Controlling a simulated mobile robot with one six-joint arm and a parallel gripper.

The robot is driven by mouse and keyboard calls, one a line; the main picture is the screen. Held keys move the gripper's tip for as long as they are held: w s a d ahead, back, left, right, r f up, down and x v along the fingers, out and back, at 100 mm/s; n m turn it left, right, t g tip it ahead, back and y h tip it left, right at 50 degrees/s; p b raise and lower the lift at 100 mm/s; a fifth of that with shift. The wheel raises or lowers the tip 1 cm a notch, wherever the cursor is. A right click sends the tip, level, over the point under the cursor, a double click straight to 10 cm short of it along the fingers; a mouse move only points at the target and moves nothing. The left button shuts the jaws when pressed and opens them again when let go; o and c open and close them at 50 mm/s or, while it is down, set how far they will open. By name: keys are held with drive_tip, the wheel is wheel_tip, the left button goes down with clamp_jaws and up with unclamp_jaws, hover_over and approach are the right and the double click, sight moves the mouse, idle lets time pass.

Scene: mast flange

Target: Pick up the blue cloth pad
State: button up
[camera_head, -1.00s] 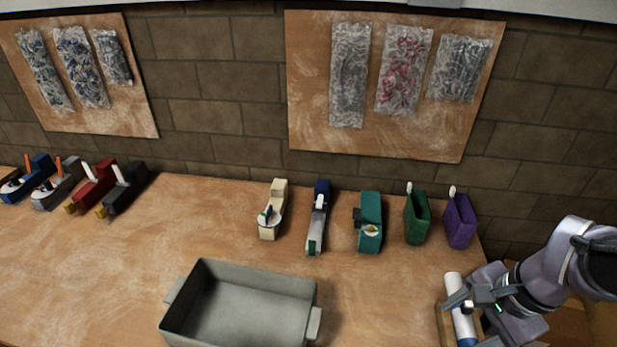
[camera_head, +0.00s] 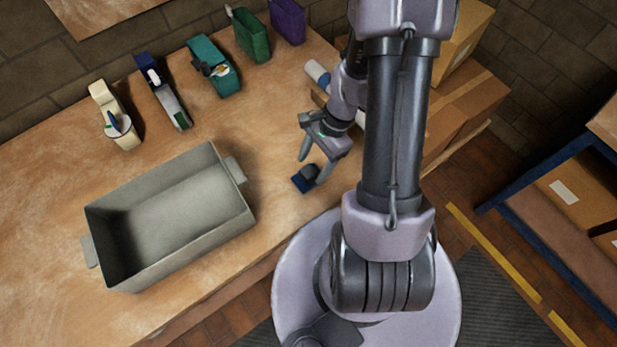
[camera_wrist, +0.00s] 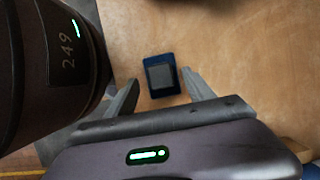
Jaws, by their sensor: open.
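The blue cloth pad (camera_head: 301,184) lies on the wooden workbench, to the right of the grey bin. A dark grey block sits on top of it, and I cannot tell if this is part of the pad. In the wrist view the pad (camera_wrist: 160,58) shows as a blue border around the dark square. My gripper (camera_head: 311,171) is open and points down at the pad, with one finger on either side of it. In the wrist view my gripper (camera_wrist: 160,80) has empty space between its fingertips, in line with the pad. I cannot tell the exact height gap.
A grey bin (camera_head: 213,155) with side handles stands left of the pad. A row of tools and holders, including a teal one (camera_head: 214,68), stands along the wall. A white and blue roll (camera_head: 317,72) lies behind my gripper. Cardboard boxes (camera_head: 462,98) stand at the right.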

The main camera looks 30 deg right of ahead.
sight(309, 170)
drive_tip(key=b+x, duration=0.1)
drive_tip(key=x, duration=0.2)
clamp_jaws()
drive_tip(key=shift+r+p, duration=0.45)
drive_tip(key=shift+r, duration=0.1)
drive_tip(key=r+p, duration=0.1)
drive_tip(key=r, duration=0.2)
drive_tip(key=shift+s+d+p, duration=0.2)
drive_tip(key=shift+s+p, duration=0.1)
drive_tip(key=shift+p, duration=0.05)
drive_tip(key=s+d+p, duration=0.2)
drive_tip(key=s+d, duration=0.7)
drive_tip(key=s, duration=0.3)
drive_tip(key=shift+d+r+p, duration=0.2)
drive_tip(key=shift+r+p, duration=0.2)
drive_tip(key=shift+r, duration=0.1)
